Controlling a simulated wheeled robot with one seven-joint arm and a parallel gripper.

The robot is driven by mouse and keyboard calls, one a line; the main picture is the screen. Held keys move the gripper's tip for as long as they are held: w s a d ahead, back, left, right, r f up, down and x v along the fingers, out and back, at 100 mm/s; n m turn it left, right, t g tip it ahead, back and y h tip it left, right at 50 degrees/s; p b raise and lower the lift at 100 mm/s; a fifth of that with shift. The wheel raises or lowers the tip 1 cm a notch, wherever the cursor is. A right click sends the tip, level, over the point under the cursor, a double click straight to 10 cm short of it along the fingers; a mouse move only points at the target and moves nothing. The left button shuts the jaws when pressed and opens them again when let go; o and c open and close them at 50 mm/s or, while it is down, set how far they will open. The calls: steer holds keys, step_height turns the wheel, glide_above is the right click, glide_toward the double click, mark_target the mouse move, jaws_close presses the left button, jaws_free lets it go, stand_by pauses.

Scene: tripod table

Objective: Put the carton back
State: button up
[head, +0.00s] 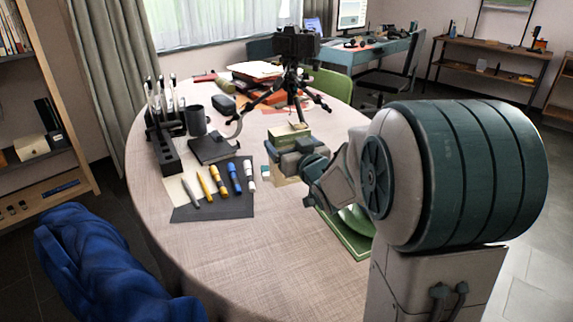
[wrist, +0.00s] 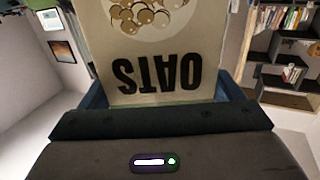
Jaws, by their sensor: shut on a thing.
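The carton (wrist: 155,45) fills the middle of the wrist view. It is pale beige with "OATS" in dark letters, upside down in that picture, and a printed picture of round brown shapes. My gripper (wrist: 160,98) is shut on it, with a blue finger on either side. In the head view my gripper (head: 285,150) is over the table (head: 240,270), right of the row of markers. Only bits of the carton (head: 290,131) show there around my gripper. Its bottom is hidden, so I cannot tell whether it touches the table.
Several markers (head: 220,180) lie on a dark mat (head: 215,209) left of my gripper. A black notebook (head: 212,149), a mug (head: 195,120) and a pen holder (head: 167,152) stand behind. A camera tripod (head: 292,85) stands farther back. A green tray (head: 345,237) is partly hidden by my arm.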

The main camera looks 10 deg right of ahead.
steer(key=shift+a+f, duration=0.15)
steer(key=shift+a, duration=0.15)
steer(key=shift+f+b, duration=0.6)
steer(key=shift+f, duration=1.35)
steer(key=shift+f+b, duration=0.25)
steer(key=shift+b, duration=0.05)
steer(key=o, duration=1)
steer(key=shift+s+r, duration=0.1)
